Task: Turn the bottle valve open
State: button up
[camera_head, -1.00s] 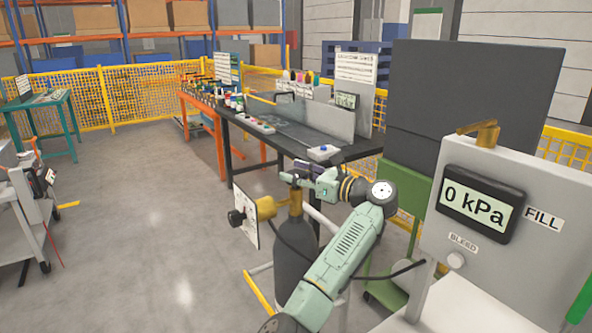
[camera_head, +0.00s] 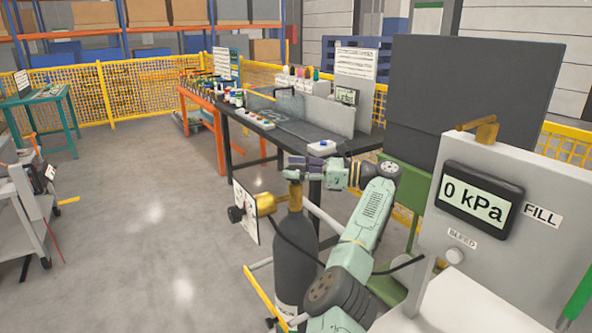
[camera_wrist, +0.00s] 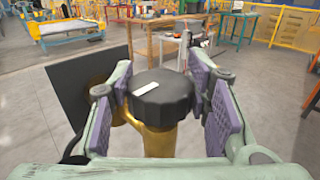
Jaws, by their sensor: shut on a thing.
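The dark grey gas bottle (camera_head: 296,258) stands upright with a brass valve body (camera_head: 294,198) on its neck. The valve's black ribbed knob (camera_wrist: 162,94) has a white mark on top and fills the middle of the wrist view. My gripper (camera_head: 299,168) is over the top of the bottle. In the wrist view its purple-padded fingers (camera_wrist: 166,92) stand on either side of the knob, shut on it. The knob is mostly hidden in the head view.
A grey panel (camera_head: 450,150) at right carries a "0 kPa" display (camera_head: 474,201), a brass lever (camera_head: 480,128) and a BLEED knob (camera_head: 455,256). A black workbench (camera_head: 345,145) stands behind the bottle. A dark hose runs from the bottle toward the panel. Open floor lies to the left.

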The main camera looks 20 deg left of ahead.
jog(key=shift+a+f, duration=0.1)
jog(key=o, duration=1.2)
jog(key=d, duration=0.5)
jog(key=w+d, duration=0.1)
jog(key=d, duration=0.1)
jog(key=shift+d, duration=0.25)
